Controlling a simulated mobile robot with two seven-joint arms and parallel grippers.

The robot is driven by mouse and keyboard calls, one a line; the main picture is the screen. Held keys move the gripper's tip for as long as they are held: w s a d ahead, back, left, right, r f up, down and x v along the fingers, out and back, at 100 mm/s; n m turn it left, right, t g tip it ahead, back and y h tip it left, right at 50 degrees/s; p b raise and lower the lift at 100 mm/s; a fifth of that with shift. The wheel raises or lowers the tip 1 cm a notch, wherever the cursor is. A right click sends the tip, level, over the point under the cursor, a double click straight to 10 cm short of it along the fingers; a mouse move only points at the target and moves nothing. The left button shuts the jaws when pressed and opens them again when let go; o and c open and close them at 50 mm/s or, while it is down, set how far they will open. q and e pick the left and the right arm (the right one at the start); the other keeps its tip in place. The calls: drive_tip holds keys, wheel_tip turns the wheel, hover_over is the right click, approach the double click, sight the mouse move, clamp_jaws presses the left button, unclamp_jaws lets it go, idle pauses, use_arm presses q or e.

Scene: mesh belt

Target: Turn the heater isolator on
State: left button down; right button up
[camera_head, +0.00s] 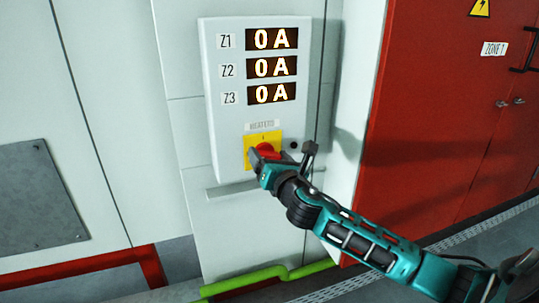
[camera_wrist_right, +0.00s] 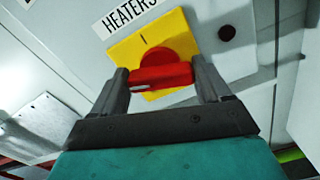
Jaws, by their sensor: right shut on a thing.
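The heater isolator is a red rotary handle (camera_head: 266,149) on a yellow square plate (camera_head: 250,154), low on a pale panel box, under a "HEATERS" label. In the right wrist view the red handle (camera_wrist_right: 162,77) lies roughly level across the yellow plate (camera_wrist_right: 184,37), a mark showing at the plate's top. My right gripper (camera_wrist_right: 163,82) is shut on the handle, one finger at each end of it. In the head view the gripper (camera_head: 262,160) hides the lower part of the plate. My left gripper is not in view.
The panel box (camera_head: 215,120) shows Z1, Z2 and Z3 displays (camera_head: 272,67), each reading 0 A. A small dark round part (camera_head: 294,145) sits right of the isolator. A red cabinet (camera_head: 440,110) stands at the right. A green pipe (camera_head: 270,275) runs low in front.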

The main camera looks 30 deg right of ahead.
drive_tip(key=shift+m, duration=1)
drive_tip(key=m+p, duration=0.1)
drive_tip(key=m, duration=0.1)
drive_tip(key=shift+d+m, duration=0.1)
drive_tip(key=shift+m, duration=0.2)
drive_tip(key=m, duration=0.2)
drive_tip(key=shift+f+m, duration=0.1)
drive_tip(key=shift+m, duration=0.3)
use_arm(q)
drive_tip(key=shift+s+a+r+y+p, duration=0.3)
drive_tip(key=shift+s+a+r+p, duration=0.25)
drive_tip(key=shift+p, duration=0.25)
use_arm(e)
drive_tip(key=shift+f+m, duration=0.15)
drive_tip(key=shift+m, duration=3.45)
drive_tip(key=o, duration=1)
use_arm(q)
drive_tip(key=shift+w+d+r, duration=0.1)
